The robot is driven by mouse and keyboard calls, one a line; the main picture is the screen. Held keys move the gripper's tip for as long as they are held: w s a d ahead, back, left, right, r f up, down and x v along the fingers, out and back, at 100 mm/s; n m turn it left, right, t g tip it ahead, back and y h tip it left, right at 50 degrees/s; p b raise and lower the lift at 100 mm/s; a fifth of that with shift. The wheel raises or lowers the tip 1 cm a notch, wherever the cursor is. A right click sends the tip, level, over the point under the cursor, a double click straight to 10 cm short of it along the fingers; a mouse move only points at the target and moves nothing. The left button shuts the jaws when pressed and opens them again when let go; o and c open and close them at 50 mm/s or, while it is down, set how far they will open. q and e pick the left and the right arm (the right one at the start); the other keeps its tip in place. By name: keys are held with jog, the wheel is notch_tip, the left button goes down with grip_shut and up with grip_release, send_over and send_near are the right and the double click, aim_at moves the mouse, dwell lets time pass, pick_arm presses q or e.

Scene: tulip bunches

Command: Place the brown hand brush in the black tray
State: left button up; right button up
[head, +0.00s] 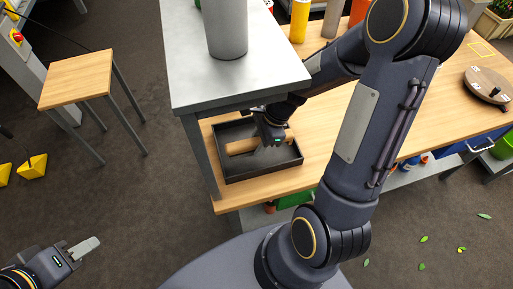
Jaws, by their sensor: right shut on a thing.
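The black tray (262,177) sits on the wooden bench, under the raised grey shelf. The brown hand brush (241,146) shows within the tray's outline, lying roughly lengthwise along it. My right gripper (273,140) reaches down over the tray and is shut on the brush, covering its middle. I cannot tell whether the brush touches the tray floor. My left gripper (86,246) is at the lower left, over the floor and away from the bench. Its fingers overlap in the view, so their opening cannot be judged.
The grey shelf (235,75) overhangs close behind the tray and bears a grey cylinder (226,30). Bottles (299,20) stand at the back. A wooden stool (78,79) stands left. Bench wood right of the tray is clear.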

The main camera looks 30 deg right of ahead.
jog(key=f, duration=0.3)
jog(key=shift+w+f, duration=0.25)
jog(key=shift+f, duration=0.05)
jog(key=shift+f, duration=0.2)
jog(key=o, duration=0.9)
jog(key=shift+r, duration=0.15)
jog(key=shift+r, duration=0.25)
jog(key=p+v, duration=0.1)
jog(key=v, duration=1)
jog(key=shift+s+d+r, duration=0.1)
jog(key=shift+d+r, duration=0.05)
jog(key=shift+r, duration=0.15)
